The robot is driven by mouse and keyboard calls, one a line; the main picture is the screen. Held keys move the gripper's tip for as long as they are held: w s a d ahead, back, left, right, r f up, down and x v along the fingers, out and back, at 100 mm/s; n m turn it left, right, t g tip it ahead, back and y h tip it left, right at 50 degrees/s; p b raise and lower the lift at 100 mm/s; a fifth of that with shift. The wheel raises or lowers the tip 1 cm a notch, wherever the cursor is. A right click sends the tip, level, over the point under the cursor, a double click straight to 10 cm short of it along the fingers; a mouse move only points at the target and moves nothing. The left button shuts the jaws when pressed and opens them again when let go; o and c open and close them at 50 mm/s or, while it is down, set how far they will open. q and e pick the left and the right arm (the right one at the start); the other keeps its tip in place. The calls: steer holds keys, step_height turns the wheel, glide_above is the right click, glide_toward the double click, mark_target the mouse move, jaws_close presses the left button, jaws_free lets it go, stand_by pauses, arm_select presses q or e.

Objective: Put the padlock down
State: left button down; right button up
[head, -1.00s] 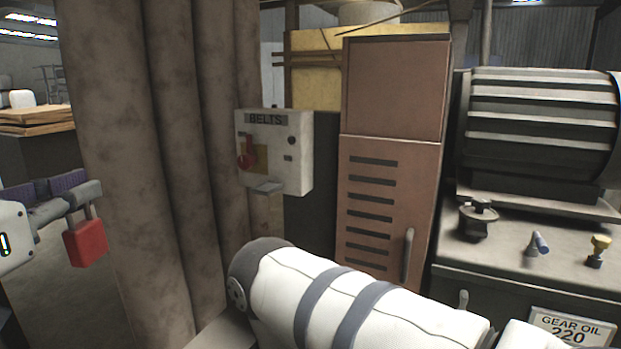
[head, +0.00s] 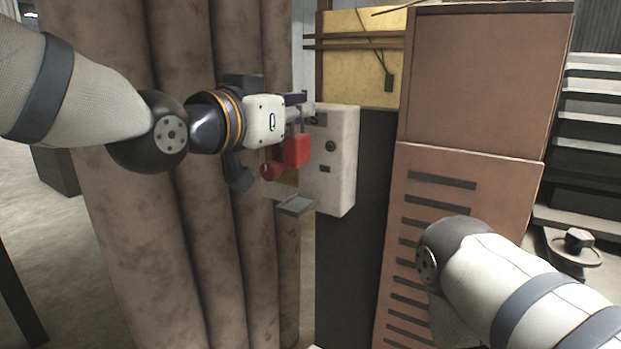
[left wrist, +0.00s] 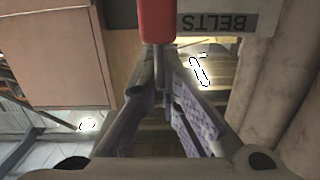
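The red padlock (head: 296,149) hangs in front of the upper part of the pale BELTS box (head: 342,170) in the head view. My left gripper (head: 299,112) is above it, shut on its shackle. In the left wrist view the padlock (left wrist: 157,22) is at the top centre, with its shackle between the purple finger pads (left wrist: 160,88). The BELTS label (left wrist: 228,22) appears upside down beside it. I cannot tell whether the padlock touches the box. My right gripper is out of view; only part of that arm shows.
A red knob (head: 267,171) on the box front is just below left of the padlock. A small grey ledge (head: 297,206) juts from the box's lower edge. Thick brown columns (head: 205,235) stand close on the left. A brown cabinet (head: 470,185) stands to the right.

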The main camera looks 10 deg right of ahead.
arm_select(q)
steer(key=shift+w+d+f+b, duration=0.3)
steer(key=shift+w+f+b, duration=0.05)
steer(key=shift+w+f, duration=1.4)
steer(key=shift+w+d+f+b, duration=0.25)
steer(key=shift+w+f+b, duration=0.1)
steer(key=shift+w+f, duration=1.4)
steer(key=shift+w+d+f+b, duration=0.35)
steer(key=shift+w+f, duration=1)
steer(key=shift+f, duration=0.75)
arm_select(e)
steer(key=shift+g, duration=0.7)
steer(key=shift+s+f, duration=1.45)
arm_select(q)
steer(key=shift+f, duration=0.1)
steer(key=shift+f, duration=0.15)
steer(key=c, duration=1.8)
jaws_free()
steer(key=shift+a, duration=0.1)
